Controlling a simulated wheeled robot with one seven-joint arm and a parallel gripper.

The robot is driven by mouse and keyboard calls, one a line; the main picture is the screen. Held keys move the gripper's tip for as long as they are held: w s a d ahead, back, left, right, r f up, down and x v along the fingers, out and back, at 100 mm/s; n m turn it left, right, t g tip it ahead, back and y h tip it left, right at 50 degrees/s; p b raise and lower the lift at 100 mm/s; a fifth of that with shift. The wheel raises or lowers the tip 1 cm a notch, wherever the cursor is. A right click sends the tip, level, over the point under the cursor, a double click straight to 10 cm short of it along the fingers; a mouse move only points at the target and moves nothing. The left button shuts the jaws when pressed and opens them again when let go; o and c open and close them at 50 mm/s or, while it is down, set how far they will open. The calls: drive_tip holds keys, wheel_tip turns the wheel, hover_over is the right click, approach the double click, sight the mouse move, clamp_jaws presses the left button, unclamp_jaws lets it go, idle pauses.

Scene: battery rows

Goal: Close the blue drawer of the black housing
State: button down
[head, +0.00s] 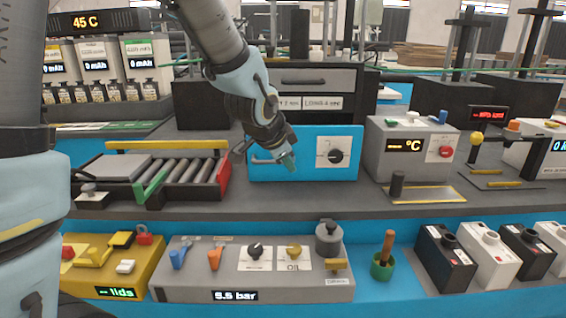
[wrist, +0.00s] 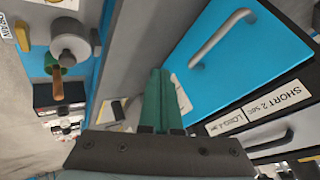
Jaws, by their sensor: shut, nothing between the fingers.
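The blue drawer (head: 310,172) has a bar handle on its left and a black dial on a white plate on its right. It stands forward, below the black housing (head: 204,102). In the wrist view the blue front (wrist: 262,62) fills the upper right, with its silver handle (wrist: 222,38). My gripper (head: 288,161) is shut and empty, its green fingers (wrist: 160,98) together. It is in front of the drawer's face, near the handle. I cannot tell whether the fingertips touch the front. My arm hides part of the drawer and housing.
A grey drawer (head: 316,80) sits above in the housing. A roller conveyor (head: 186,170) lies left and a grey °C box (head: 411,146) right. A grey valve panel (head: 200,276) and a green cup (head: 382,268) stand in front. Bench between them is clear.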

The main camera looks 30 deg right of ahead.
sight(301, 143)
drive_tip(key=x, duration=0.4)
drive_tip(key=shift+w+d+f+p, duration=0.1)
drive_tip(key=shift+d+f+p, duration=0.1)
drive_tip(key=shift+f+p, duration=0.15)
drive_tip(key=shift+w+d+r+p, duration=0.15)
drive_tip(key=shift+w+p, duration=0.15)
drive_tip(key=shift+w, duration=0.35)
drive_tip(key=shift+w+d+r+p, duration=0.15)
drive_tip(key=shift+w+p, duration=0.2)
drive_tip(key=shift+w, duration=0.25)
drive_tip(key=shift+w+d+r+p, duration=0.15)
drive_tip(key=shift+w+p, duration=0.15)
drive_tip(key=shift+w, duration=0.35)
drive_tip(key=w+d+p, duration=0.1)
drive_tip(key=w, duration=0.3)
drive_tip(key=w+d+p, duration=0.1)
drive_tip(key=w+d, duration=0.1)
drive_tip(key=w, duration=0.2)
drive_tip(key=w+d+p, duration=0.1)
drive_tip(key=w+d, duration=0.1)
drive_tip(key=w, duration=0.2)
drive_tip(key=shift+w+d+r, duration=0.1)
drive_tip(key=shift+d, duration=0.15)
drive_tip(key=shift+w, duration=0.25)
